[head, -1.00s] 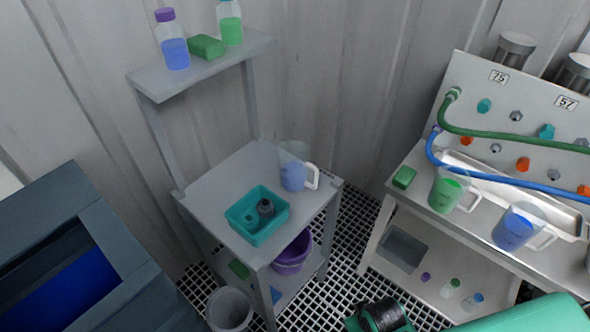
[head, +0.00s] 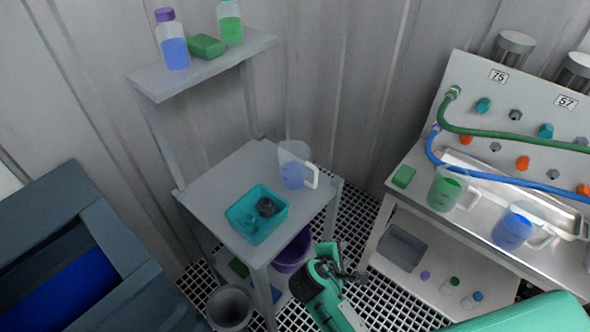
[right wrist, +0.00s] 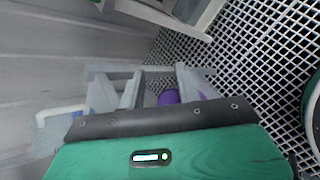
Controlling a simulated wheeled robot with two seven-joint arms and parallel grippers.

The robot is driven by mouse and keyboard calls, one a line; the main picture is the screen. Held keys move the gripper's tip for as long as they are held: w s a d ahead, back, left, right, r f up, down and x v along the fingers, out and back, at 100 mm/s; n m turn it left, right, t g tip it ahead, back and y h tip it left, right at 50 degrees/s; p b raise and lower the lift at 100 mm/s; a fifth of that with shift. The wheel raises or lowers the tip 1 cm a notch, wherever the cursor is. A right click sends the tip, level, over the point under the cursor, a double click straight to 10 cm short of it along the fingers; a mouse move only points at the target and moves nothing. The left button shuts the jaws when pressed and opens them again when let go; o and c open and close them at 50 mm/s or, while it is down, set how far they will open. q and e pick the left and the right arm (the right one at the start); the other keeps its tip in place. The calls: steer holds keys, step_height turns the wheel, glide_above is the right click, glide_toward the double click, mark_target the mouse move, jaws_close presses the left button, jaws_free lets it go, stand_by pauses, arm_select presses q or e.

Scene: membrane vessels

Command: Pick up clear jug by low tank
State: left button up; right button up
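A clear jug (head: 293,168) with blue-violet liquid and a white handle stands upright on the grey stand's top (head: 222,180), at the back right corner. Two more clear jugs stand on the right bench, one with green liquid (head: 446,190) and one with blue (head: 513,228). My right gripper (head: 347,272) is in front of the stand to the right, lower in the picture than the stand's jug and apart from it. In the right wrist view its fingers (right wrist: 148,88) are spread with nothing held between them. My left gripper is not in view.
A teal tray (head: 240,222) with dark items sits in front of the stand's jug. A purple bucket (head: 292,254) is below, and a grey bin (head: 230,308) stands on the grating. A dark blue tank (head: 75,255) fills the left. Bottles stand on the upper shelf (head: 200,68).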

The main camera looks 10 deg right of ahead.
steer(key=w+a+r+n+t+h, duration=0.2)
steer(key=w+a+r+n+t, duration=0.1)
steer(key=w+a+n, duration=0.3)
steer(key=n+t+h, duration=0.2)
steer(key=n+t, duration=0.2)
steer(key=n, duration=0.2)
glide_toward(315, 176)
steer(key=s, duration=0.2)
steer(key=s+a, duration=0.1)
steer(key=shift+f, duration=0.3)
steer(key=shift+w+r+n, duration=0.15)
steer(key=shift+w+n, duration=0.15)
steer(key=p+x, duration=0.1)
steer(key=x, duration=0.7)
steer(key=shift+p, duration=0.35)
steer(key=x, duration=0.1)
steer(key=p+x, duration=0.1)
steer(key=x, duration=0.2)
steer(key=shift+w+r+p, duration=0.15)
steer(key=shift+w+p, duration=0.2)
steer(key=shift+w, duration=0.2)
steer(key=shift+w+d, duration=0.15)
steer(key=shift+w, duration=0.05)
jaws_close()
